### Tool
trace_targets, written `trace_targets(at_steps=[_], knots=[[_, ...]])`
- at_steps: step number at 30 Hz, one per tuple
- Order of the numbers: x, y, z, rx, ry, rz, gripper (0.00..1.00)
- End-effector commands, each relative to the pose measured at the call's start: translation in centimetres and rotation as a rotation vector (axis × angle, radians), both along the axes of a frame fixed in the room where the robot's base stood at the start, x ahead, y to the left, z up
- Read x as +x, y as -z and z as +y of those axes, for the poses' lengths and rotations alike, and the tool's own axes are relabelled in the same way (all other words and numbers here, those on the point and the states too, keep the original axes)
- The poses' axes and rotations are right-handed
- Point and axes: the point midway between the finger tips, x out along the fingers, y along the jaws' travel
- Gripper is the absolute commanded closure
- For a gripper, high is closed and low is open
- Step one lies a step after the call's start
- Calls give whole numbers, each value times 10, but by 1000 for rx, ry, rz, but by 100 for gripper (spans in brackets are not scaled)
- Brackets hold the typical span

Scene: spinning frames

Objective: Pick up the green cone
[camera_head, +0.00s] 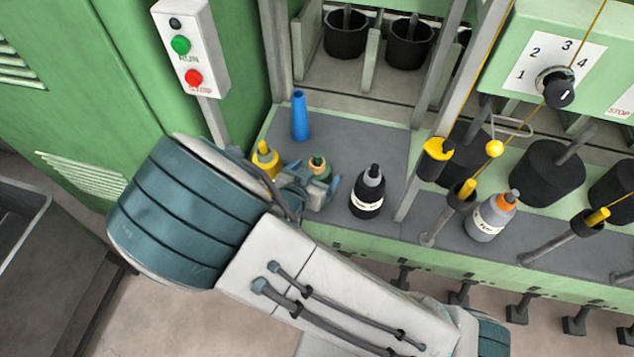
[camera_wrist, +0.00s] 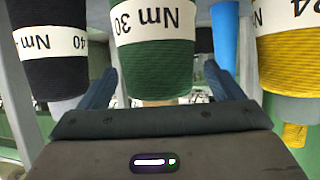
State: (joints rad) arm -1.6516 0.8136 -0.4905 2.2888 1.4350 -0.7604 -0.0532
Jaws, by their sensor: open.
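The green cone (camera_head: 318,163) stands on the grey shelf of the green machine in the head view, partly hidden behind my gripper (camera_head: 313,190). In the wrist view the green cone (camera_wrist: 152,62) fills the upper middle, with a white band reading "Nm 30" upside down. My gripper (camera_wrist: 165,88) is open there, with one blue finger on each side of the cone. I cannot tell whether the fingers touch it. Nothing is gripped.
A yellow cone (camera_head: 265,160) stands close left, a blue cone (camera_head: 299,117) behind, and a black cone (camera_head: 368,195) to the right. A grey cone (camera_head: 490,218) stands farther right, beyond an upright post. A RUN/STOP box (camera_head: 190,45) hangs upper left.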

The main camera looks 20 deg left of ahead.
Motion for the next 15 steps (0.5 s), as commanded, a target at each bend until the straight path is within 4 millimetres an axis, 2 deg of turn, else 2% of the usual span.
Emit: trace_targets(at_steps=[3, 6, 14, 15], knots=[[16, 8, -3, -2, 2, -1, 12], [24, 11, -3, -1, 2, 0, 12], [25, 12, -3, 0, 0, 1, 12], [25, 12, -3, 0, 0, 1, 24]])
